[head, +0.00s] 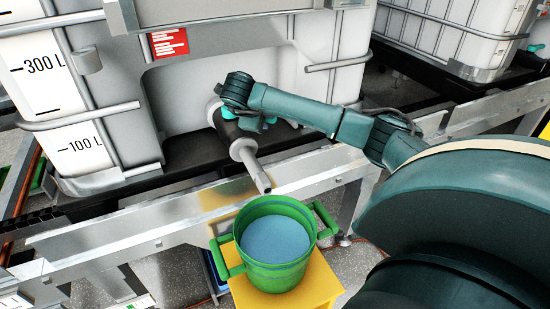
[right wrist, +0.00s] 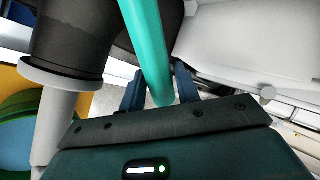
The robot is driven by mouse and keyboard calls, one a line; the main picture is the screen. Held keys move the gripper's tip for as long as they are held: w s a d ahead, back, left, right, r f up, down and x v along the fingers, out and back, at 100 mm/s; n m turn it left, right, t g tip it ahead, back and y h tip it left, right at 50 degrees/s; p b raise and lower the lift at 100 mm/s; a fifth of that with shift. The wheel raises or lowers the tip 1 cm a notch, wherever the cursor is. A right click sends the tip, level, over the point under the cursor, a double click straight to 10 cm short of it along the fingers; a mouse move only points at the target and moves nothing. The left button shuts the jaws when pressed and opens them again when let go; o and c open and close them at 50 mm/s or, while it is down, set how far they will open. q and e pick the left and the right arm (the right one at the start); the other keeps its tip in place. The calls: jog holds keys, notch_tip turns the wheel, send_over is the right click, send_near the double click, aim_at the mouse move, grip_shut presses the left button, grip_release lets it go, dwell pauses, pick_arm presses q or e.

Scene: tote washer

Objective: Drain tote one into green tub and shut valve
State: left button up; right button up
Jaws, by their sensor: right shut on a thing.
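Tote one (head: 190,90) is a white tank in a metal cage, with its outlet valve (head: 226,135) low in the front recess. A grey spout (head: 252,168) slants down from the valve and ends above the near green tub (head: 268,268). The tub holds blue liquid (head: 275,238); no stream shows between spout and tub. My right gripper (right wrist: 158,85) is shut on the teal valve handle (right wrist: 148,45), which lies between its fingers. In the head view the handle (head: 268,121) is partly hidden by my right wrist. My left gripper is not in view.
The tub stands on a yellow stool (head: 318,275) in front of a metal rail (head: 130,232). Another caged tote (head: 450,45) stands at the back right. Grey floor shows beside the stool.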

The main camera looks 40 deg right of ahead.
jog(key=shift+s+d+f, duration=0.1)
jog(key=shift+d+f, duration=0.05)
jog(key=shift+w+d+n+t+y+b, duration=0.4)
jog(key=shift+w+d+n+t+b, duration=0.1)
jog(key=shift+n, duration=0.5)
jog(key=shift+w+d+n+t+y, duration=0.55)
jog(key=shift+w+n+y, duration=0.25)
jog(key=shift+n, duration=0.35)
jog(key=shift+w+d+n+t+y, duration=0.45)
jog(key=shift+w+n+y, duration=0.2)
jog(key=shift+w+n, duration=0.35)
jog(key=shift+w+d+n+t+y, duration=0.45)
jog(key=shift+w+n+t+y, duration=0.25)
jog(key=shift+n, duration=0.55)
jog(key=o, duration=0.8)
jog(key=shift+c, duration=0.2)
jog(key=o, duration=1)
jog(key=shift+s+d, duration=0.1)
jog(key=shift+d, duration=0.2)
jog(key=shift+o, duration=0.2)
